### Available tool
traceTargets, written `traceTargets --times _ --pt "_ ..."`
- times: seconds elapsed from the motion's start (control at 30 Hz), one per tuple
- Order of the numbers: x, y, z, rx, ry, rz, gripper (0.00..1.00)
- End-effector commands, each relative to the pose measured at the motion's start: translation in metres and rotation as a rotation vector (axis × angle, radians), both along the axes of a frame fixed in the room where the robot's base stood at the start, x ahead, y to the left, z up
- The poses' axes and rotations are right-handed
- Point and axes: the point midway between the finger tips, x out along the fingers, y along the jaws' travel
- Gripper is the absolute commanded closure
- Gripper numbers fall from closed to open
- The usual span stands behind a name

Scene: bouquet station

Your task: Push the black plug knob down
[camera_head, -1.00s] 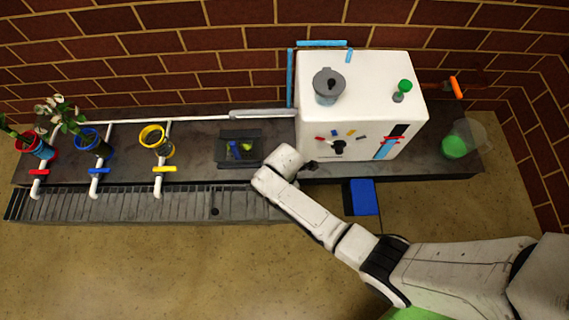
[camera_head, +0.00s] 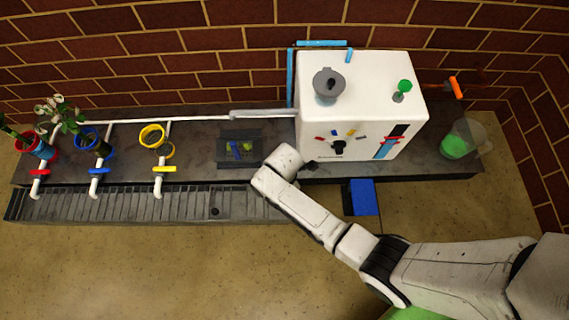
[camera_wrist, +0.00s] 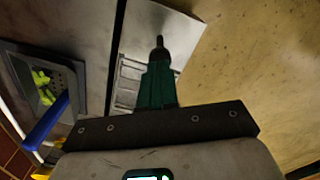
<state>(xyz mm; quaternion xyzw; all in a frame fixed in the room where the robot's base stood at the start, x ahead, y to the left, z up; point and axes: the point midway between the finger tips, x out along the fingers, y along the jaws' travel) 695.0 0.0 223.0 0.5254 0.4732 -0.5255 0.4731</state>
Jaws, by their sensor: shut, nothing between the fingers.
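A small black knob (camera_head: 215,211) sits on the slatted grey trough (camera_head: 130,205) at the front of the counter in the head view. My gripper (camera_wrist: 159,60) is shut and empty in the wrist view, its green fingers together above the grey trough area. A narrow dark tip stands at the fingers' end; I cannot tell whether it is part of the fingers or the knob beyond them. In the head view my white wrist is right of the knob, near the white box, and the fingers are hidden.
A white box (camera_head: 388,75) with a dial and levers stands just right of my wrist. A dark tray (camera_head: 222,162) with green and blue bits lies left of it; it also shows in the wrist view (camera_wrist: 75,75). Colored valves and plant holders stand at the far left.

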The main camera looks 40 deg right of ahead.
Motion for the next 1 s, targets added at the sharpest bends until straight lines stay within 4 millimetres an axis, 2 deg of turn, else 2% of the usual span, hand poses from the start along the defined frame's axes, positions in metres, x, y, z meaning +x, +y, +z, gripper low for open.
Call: traceTargets --times 1.0 --pt "0.000 0.000 -0.036 0.000 0.000 0.000 1.00"
